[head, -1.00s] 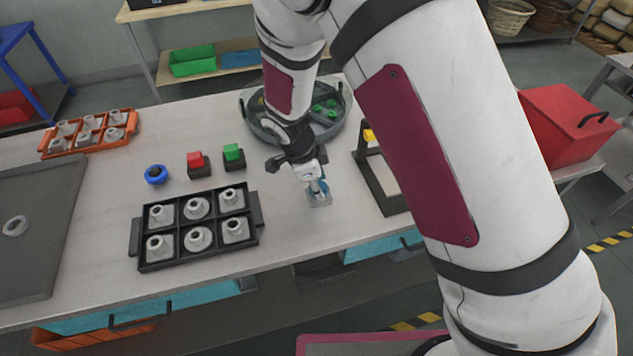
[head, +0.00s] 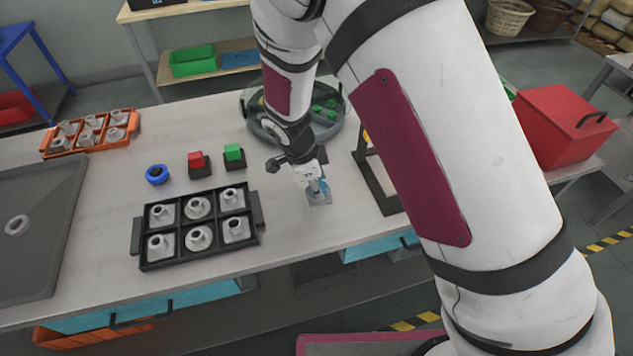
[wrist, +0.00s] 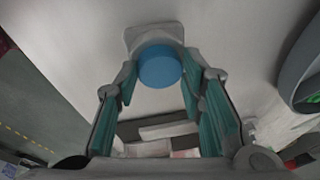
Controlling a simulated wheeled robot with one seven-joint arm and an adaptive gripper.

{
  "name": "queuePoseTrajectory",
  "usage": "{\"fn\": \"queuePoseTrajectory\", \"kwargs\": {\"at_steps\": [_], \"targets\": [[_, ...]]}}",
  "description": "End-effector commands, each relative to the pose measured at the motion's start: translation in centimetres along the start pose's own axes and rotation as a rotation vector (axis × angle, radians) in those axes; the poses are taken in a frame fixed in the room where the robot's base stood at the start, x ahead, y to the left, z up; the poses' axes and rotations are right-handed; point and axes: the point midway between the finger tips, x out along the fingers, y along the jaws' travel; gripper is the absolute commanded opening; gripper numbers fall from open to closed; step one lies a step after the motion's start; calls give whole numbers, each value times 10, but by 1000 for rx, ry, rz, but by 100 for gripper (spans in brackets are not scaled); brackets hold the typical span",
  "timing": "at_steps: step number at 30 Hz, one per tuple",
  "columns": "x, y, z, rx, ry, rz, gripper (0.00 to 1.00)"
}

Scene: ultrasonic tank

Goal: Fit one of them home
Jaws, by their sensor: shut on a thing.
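A blue cylinder (wrist: 160,66) stands on a pale grey square base (wrist: 152,34) in the wrist view. My gripper (wrist: 160,80) is shut on the blue cylinder, with teal-padded fingers on either side of it. In the head view my gripper (head: 316,182) points down at the grey base (head: 319,198), at the table's front right; the fingers partly hide the cylinder. The base looks on or very close to the table; I cannot tell which. A black tray (head: 140,238) left of my gripper holds several grey fittings (head: 198,238) with round necks, in compartments.
An orange tray (head: 62,154) of similar fittings is at the back left. A dark flat tray (head: 40,235) lies left. Blue (head: 157,174), red (head: 197,160) and green (head: 234,153) buttons stand behind the black tray. A round tank (head: 262,130) and dark frame (head: 385,198) are near my arm.

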Motion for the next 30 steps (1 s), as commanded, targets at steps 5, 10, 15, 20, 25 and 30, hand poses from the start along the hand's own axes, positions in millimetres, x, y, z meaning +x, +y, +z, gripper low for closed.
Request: {"fn": "queuePoseTrajectory", "kwargs": {"at_steps": [5, 10, 15, 20, 25, 30], "targets": [[1, 2, 0, -1, 1, 4, 25], [1, 2, 0, -1, 2, 4, 38], [1, 1, 0, -1, 1, 3, 59], [1, 1, 0, -1, 1, 2, 59], [-5, 0, 0, 0, 0, -1, 59], [-30, -1, 1, -1, -2, -4, 59]]}}
